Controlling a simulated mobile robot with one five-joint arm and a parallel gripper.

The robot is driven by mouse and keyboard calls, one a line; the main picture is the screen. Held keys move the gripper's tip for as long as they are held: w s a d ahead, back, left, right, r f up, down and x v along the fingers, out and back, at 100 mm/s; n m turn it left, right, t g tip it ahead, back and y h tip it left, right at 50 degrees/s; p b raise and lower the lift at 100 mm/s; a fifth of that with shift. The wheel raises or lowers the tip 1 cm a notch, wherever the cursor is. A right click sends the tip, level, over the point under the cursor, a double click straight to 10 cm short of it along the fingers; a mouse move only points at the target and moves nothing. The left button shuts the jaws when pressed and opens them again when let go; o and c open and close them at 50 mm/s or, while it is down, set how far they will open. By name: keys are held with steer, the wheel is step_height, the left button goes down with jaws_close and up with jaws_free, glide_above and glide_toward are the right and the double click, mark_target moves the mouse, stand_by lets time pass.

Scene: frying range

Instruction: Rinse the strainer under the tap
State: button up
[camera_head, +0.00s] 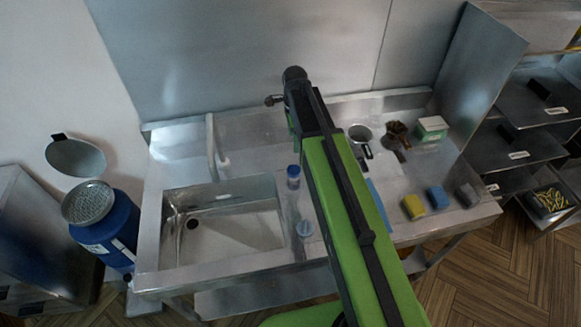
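A small round metal strainer (360,132) with a dark handle lies on the counter just right of my green arm. It looks like the strainer, though its mesh is too small to make out. The tap (211,140) is a pale upright pipe at the back edge of the sink basin (235,235), whose drain shows at the left. I see no water running. My gripper (291,88) is at the far end of my arm, near the back wall, left of the strainer and apart from it. Its fingers cannot be made out.
A blue-capped bottle (293,177) and a clear bottle (304,229) stand between basin and arm. A brush (398,134), a green-white box (432,128), a yellow sponge (413,206) and a blue sponge (438,197) are at right. A blue drum (112,235) with a mesh basket (90,202) stands left.

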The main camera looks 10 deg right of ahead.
mark_target(294, 169)
step_height(294, 169, down, 17)
steer(key=b, duration=1.6)
